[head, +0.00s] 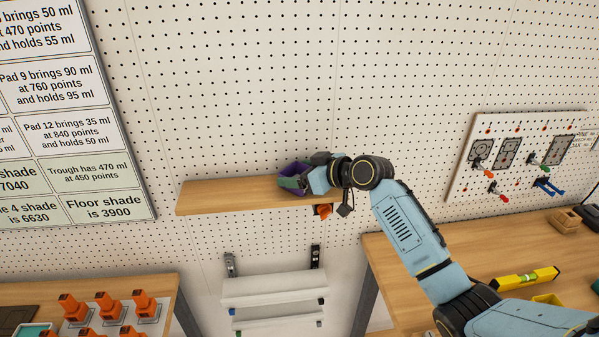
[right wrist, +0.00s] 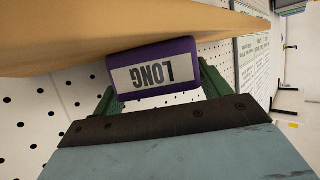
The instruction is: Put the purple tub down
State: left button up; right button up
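The purple tub (head: 294,169) is at the right part of the wooden wall shelf, partly hidden by my right gripper. In the right wrist view the tub (right wrist: 182,50) shows a pale label reading LONG, upside down, and it looks slightly tilted. My right gripper (head: 289,183) reaches in from the right, and one green finger covers the tub's front in the head view. In the right wrist view the green fingers (right wrist: 158,85) lie against both sides of the tub. The tub overlaps the shelf edge; I cannot tell whether its base touches the shelf. My left gripper is out of view.
The wooden shelf (head: 232,195) is bare to the left of the tub. A small orange thing (head: 323,210) hangs beneath its right end. A white rack (head: 274,290) is below. Workbenches with orange parts (head: 107,305) and a yellow level (head: 525,279) stand left and right.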

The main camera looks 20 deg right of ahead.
jog(key=shift+r, duration=0.1)
jog(key=shift+r, duration=0.2)
jog(key=b+v, duration=0.1)
jog(key=v, duration=1.1)
jog(key=shift+f, duration=0.2)
